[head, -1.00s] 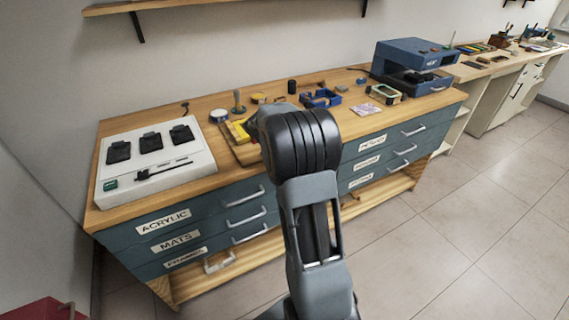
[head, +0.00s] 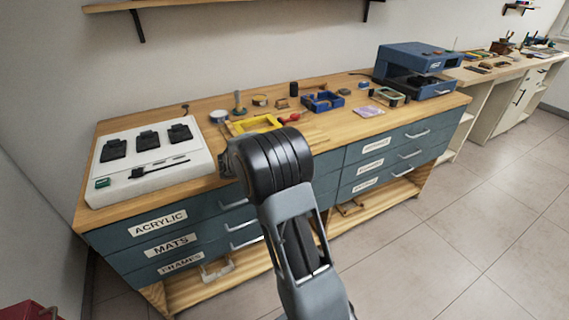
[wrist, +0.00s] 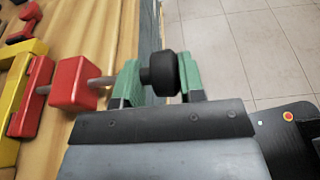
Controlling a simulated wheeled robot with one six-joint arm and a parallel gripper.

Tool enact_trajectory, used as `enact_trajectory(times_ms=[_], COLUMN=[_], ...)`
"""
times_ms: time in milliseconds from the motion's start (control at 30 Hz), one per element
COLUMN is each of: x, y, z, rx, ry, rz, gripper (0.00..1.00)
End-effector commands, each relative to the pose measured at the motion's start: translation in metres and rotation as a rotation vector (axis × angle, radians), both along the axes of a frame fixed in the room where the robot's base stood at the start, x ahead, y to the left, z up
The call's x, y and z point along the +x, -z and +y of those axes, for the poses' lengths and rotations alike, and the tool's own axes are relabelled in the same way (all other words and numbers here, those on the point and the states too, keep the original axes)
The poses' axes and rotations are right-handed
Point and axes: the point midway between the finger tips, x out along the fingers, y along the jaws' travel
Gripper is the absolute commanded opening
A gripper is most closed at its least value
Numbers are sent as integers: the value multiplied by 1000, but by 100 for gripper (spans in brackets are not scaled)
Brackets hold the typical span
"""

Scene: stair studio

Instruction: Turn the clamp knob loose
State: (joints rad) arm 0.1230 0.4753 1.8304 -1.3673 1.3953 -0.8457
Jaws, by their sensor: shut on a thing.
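The clamp shows in the wrist view as a yellow frame (wrist: 32,62), red blocks (wrist: 73,84) and a metal rod running to a black knob (wrist: 160,72). My gripper (wrist: 158,78) has its green fingers on either side of the knob and is shut on it. The knob sits out past the bench edge. In the head view, the yellow clamp frame (head: 254,124) lies on the bench top, and my arm hides the knob and most of my gripper.
A white press with black pads (head: 150,160) stands on the bench's left. A blue tray (head: 323,101), small tins and a blue machine (head: 415,68) stand farther right. Labelled drawers (head: 168,222) are below. The tiled floor (head: 460,220) at right is clear.

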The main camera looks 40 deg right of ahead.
Motion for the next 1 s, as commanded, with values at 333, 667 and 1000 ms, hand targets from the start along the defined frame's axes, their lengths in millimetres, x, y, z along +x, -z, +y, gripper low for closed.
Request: enact_trajectory(times_ms=[333,667,1000], x=[-6,-6,-5], y=[6,5,5], z=[0,0,0], rx=[-96,-111,-111], ry=[17,16,15], rz=[29,32,31], gripper=[13,13,51])
